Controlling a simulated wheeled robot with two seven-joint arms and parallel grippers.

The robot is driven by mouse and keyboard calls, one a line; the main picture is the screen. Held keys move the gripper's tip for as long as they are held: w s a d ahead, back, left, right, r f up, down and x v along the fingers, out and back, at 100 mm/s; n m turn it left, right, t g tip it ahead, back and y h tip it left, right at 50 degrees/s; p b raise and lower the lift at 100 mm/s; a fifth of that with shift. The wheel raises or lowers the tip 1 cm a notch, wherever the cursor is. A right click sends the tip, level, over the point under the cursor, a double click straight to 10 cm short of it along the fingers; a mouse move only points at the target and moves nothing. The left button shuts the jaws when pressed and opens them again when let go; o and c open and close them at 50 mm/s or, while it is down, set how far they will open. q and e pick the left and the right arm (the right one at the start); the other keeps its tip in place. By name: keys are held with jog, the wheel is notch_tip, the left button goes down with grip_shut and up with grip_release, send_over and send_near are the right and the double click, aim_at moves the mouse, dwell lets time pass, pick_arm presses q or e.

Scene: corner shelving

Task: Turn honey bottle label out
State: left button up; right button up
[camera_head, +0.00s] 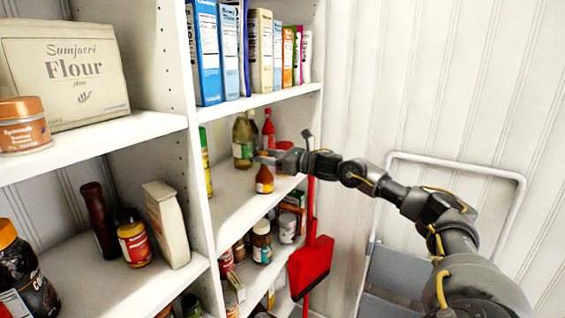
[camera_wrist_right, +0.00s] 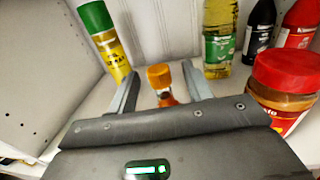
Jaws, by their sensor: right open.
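The honey bottle (camera_head: 264,181), small and amber with an orange top, stands upright on the middle shelf of the right-hand unit. In the right wrist view the bottle (camera_wrist_right: 165,97) is between the two fingers, its lower part hidden by the gripper body. Part of a label shows there, but I cannot read it or tell which way it faces. My right gripper (camera_head: 272,157) is open around the bottle's upper part; it also shows in the wrist view (camera_wrist_right: 159,76). Gaps show between fingers and bottle. My left gripper is not in view.
In the wrist view, a red-lidded jar (camera_wrist_right: 286,92) stands close right of the gripper. A green-capped yellow container (camera_wrist_right: 105,42) stands left, near the side panel. An oil bottle (camera_wrist_right: 220,40) and sauce bottles (camera_wrist_right: 260,28) stand behind. A red dustpan (camera_head: 310,264) hangs beside the shelf edge.

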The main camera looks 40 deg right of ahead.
jog(key=b+v, duration=0.5)
jog(key=v, duration=0.4)
